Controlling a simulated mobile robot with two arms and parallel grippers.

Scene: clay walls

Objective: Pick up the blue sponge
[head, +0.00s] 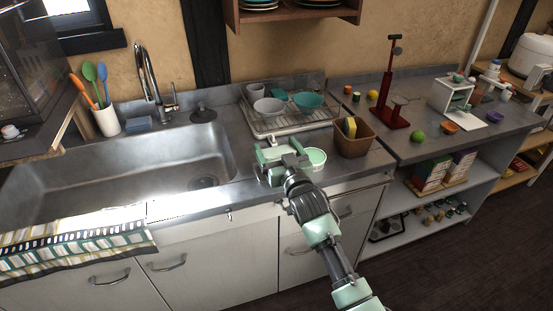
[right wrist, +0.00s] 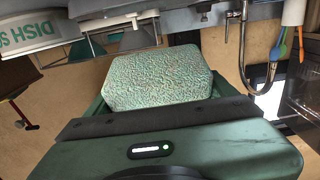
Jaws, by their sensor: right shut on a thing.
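My right gripper (head: 277,157) is over the counter edge, right of the sink. In the right wrist view it is shut on a pale blue-green, rough-textured sponge (right wrist: 158,78), which sits between its jaws. In the head view the held sponge is hard to tell from the pale green gripper. My left gripper is not in view.
A round tub (head: 314,158) is close right of the gripper; its dish soap label (right wrist: 30,45) shows in the wrist view. A brown basket (head: 354,144) with a yellow item is beyond it. A dish rack (head: 262,127) stands behind. The sink (head: 120,170) is open at left.

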